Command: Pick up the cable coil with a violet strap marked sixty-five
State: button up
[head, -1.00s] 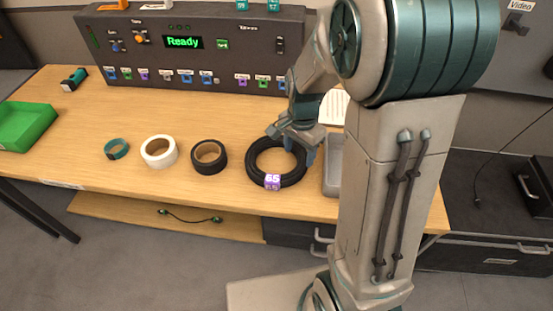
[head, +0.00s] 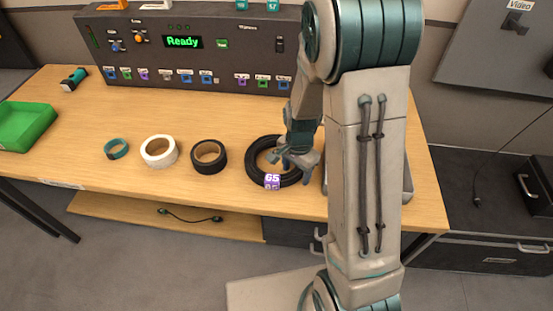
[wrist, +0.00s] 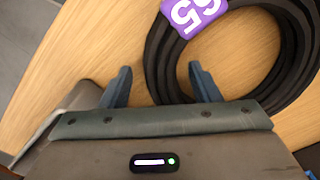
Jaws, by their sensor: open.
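The black cable coil (head: 254,161) lies flat on the wooden table, near its front edge. Its violet strap (head: 272,181) is marked 65 and faces the front. In the wrist view the coil (wrist: 285,87) fills the upper right, with the violet strap (wrist: 192,12) at the top. My gripper (head: 294,164) is above the right side of the coil and hides part of it. In the wrist view my gripper (wrist: 162,84) is open, with two blue fingers apart and nothing held.
A black tape roll (head: 208,157), a white tape roll (head: 159,151) and a small teal ring (head: 116,149) lie left of the coil. A green tray (head: 27,127) is at the far left. A dark console (head: 190,45) reading Ready stands behind. A grey tray is mostly hidden behind my arm.

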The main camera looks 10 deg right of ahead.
grip_shut()
jog(key=shift+w+r, duration=0.1)
jog(key=shift+r, duration=0.05)
